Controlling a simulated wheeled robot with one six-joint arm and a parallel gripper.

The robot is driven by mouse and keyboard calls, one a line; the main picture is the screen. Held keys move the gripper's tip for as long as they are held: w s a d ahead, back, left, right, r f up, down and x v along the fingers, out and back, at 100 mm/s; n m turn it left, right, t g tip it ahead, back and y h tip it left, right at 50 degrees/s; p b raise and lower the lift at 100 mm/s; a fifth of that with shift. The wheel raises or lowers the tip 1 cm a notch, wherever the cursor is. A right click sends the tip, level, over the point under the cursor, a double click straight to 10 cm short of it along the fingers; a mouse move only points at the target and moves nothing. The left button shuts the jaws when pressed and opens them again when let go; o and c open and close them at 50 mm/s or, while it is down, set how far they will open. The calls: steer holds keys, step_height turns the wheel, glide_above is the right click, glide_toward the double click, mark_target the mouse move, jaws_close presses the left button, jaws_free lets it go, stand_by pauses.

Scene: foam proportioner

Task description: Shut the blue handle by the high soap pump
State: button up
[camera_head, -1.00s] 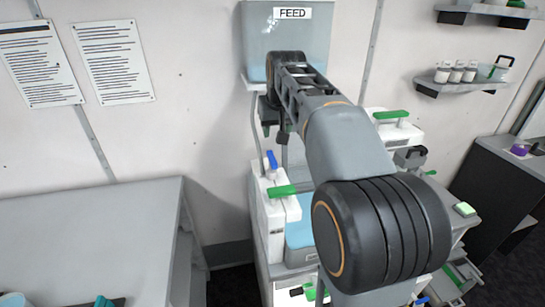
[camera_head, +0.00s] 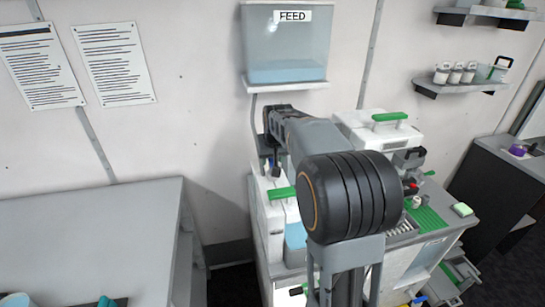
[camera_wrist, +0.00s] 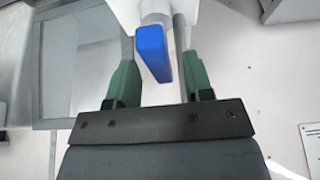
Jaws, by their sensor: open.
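The blue handle (camera_wrist: 153,52) shows large in the wrist view, hanging from a white fitting (camera_wrist: 165,10). It lies between the two green fingers of my gripper (camera_wrist: 160,65), which are apart. There is a gap on each side of the handle, and I see no clear contact. In the head view my gripper (camera_head: 273,160) points down over the white pump unit (camera_head: 262,215) at the left of the bench. There the handle is mostly hidden by my gripper and its shadow.
The FEED tank (camera_head: 288,45) hangs on the wall just above my arm. A green handle (camera_head: 282,193) sticks out near my gripper, and another green handle (camera_head: 390,116) tops a white unit to the right. A grey cabinet (camera_head: 90,230) stands at the left.

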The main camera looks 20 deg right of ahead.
steer(key=shift+f, duration=0.15)
jaws_close()
stand_by(0.4)
